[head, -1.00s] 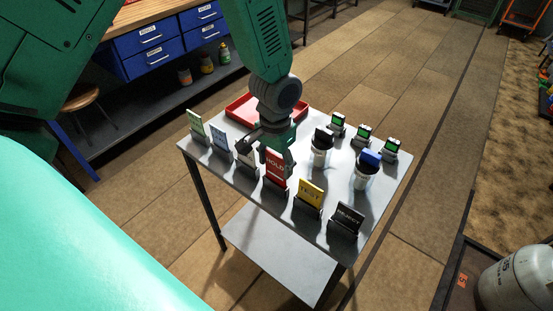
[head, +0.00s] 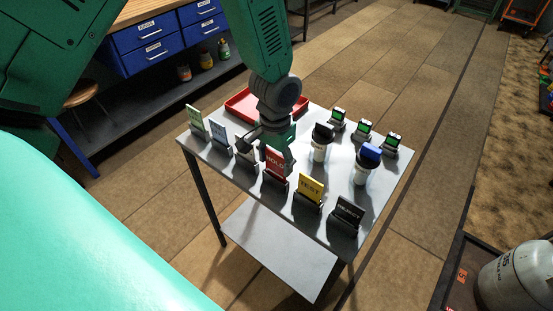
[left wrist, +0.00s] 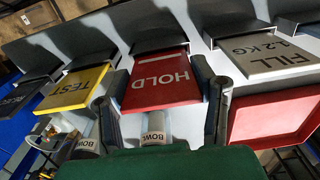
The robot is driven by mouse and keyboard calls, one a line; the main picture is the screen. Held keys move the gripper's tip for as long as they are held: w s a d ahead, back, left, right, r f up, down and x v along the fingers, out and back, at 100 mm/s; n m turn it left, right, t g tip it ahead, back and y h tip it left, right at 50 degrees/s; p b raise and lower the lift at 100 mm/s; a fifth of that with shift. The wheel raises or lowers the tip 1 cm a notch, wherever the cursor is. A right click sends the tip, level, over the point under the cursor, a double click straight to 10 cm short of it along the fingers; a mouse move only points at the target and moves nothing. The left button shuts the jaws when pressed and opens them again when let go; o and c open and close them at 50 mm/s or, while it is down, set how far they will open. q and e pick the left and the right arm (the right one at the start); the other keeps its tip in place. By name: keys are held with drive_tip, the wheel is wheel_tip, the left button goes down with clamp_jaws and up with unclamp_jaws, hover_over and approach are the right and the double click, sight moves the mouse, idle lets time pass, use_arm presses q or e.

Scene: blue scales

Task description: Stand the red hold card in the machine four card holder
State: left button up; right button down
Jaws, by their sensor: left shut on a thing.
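The red HOLD card (head: 275,164) stands in a dark holder in the front row on the metal table. My left gripper (head: 272,150) is at it from above. In the left wrist view the HOLD card (left wrist: 163,82) lies between the two fingers of my left gripper (left wrist: 163,105), which is shut on it. Its far edge meets a dark holder (left wrist: 157,32). I cannot tell whether the card is clear of that holder. No number marks a machine four holder legibly. My right gripper is not in view.
The yellow TEST card (head: 311,188) and black REJECT card (head: 348,214) stand to the right; other cards stand left. A red tray (head: 240,103) is behind. Two white containers, one with a black top (head: 322,133) and one blue (head: 370,153), and small green-screen devices (head: 364,129) occupy the right.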

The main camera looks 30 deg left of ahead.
use_arm(q)
drive_tip(key=shift+f+b, duration=0.3)
drive_tip(key=shift+f, duration=0.4)
drive_tip(key=o, duration=1.1)
drive_tip(key=shift+c, duration=0.2)
drive_tip(key=shift+r, duration=0.1)
drive_tip(key=shift+r, duration=0.3)
wheel_tip(320, 180, up, 11)
drive_tip(key=shift+r, duration=0.1)
